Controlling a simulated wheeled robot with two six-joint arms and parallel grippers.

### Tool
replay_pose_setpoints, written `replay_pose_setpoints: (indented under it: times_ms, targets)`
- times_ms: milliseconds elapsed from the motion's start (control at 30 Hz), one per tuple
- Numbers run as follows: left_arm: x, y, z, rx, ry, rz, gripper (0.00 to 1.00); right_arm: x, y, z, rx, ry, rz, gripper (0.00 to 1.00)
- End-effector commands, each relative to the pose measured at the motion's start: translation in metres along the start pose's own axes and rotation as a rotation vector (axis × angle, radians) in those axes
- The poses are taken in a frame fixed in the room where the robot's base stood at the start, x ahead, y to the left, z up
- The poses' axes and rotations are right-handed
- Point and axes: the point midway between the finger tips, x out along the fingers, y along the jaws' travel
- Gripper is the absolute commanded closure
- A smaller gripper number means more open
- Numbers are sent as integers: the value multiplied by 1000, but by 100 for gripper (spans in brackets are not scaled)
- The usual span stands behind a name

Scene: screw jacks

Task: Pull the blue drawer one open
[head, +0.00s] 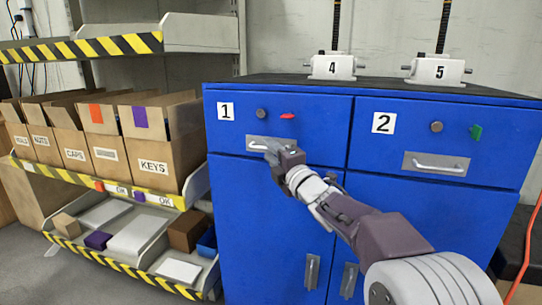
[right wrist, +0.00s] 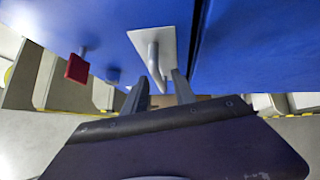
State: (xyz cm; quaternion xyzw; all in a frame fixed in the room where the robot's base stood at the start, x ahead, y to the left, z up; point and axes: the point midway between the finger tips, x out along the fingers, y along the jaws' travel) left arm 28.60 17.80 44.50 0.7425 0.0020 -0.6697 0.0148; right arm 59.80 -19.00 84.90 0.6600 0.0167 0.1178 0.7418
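The blue drawer one (head: 320,129) has a white "1" label (head: 226,111) and sits flush with the cabinet front. Its metal handle (head: 257,147) is on a pale plate, partly hidden by my right gripper (head: 274,149). In the right wrist view the handle (right wrist: 155,66) reaches toward the space between the two fingers of my right gripper (right wrist: 158,92). The fingers are apart, one on each side of the handle's near end, with gaps visible. My left gripper is not in view.
Drawer two (head: 480,145) with its own handle (head: 437,163) is to the right. A red tab (head: 288,116) and a round lock (head: 261,113) sit above drawer one's handle. A shelf with cardboard boxes (head: 152,160) stands left. Jacks 4 (head: 333,67) and 5 (head: 437,71) are on top.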

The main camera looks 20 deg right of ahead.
Motion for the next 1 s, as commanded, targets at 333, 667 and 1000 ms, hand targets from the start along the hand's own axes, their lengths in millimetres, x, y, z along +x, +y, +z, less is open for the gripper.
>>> replay_pose_setpoints:
  times_ms: [333, 667, 1000]
  targets:
    - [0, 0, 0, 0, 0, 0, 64, 2, 0, 0, 0, 0, 0, 87]
    - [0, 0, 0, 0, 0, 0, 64, 2, 0, 0, 0, 0, 0, 100]
    - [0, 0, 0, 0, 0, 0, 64, 2, 0, 0, 0, 0, -1, 100]
